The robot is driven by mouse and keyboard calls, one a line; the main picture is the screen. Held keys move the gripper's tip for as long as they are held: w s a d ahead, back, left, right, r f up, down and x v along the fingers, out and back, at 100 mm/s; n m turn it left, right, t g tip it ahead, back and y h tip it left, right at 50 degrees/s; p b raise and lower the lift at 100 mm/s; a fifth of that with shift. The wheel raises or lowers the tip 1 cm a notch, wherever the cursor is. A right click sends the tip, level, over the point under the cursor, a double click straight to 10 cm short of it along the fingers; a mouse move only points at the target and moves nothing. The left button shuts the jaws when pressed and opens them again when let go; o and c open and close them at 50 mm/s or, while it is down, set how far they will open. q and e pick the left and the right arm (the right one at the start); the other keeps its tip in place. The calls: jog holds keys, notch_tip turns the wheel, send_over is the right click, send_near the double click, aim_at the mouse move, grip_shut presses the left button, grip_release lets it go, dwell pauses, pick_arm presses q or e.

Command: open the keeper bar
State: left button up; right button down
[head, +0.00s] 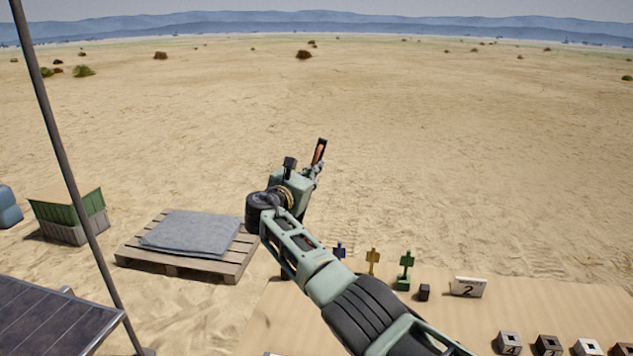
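I cannot make out a keeper bar in the head view. My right arm comes in from the lower right, and its gripper (318,160) is raised over the sand beyond the table's far edge. A narrow dark piece with an orange-brown face (320,150) stands up at the gripper's tip. I cannot tell whether it is a finger or a held thing, nor whether the fingers are open. My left gripper is out of view. A grey crate with a green top part (68,213) stands on the sand at the left.
A wooden pallet (190,268) with a grey mat (190,231) lies left of my arm. The table (440,320) holds blue, yellow and green stands (406,270), a "2" sign (468,288) and several numbered blocks (509,343). A dark pole (75,185) and panel (55,318) are at left.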

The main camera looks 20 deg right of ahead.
jog(key=shift+w+a, duration=0.2)
jog(key=shift+a, duration=0.15)
jog(key=shift+f, duration=0.1)
jog(key=c, duration=2.1)
grip_release()
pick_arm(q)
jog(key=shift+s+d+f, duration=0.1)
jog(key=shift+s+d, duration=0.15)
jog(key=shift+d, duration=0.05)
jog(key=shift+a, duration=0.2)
pick_arm(e)
jog(key=v, duration=1.2)
jog(key=shift+a, duration=0.1)
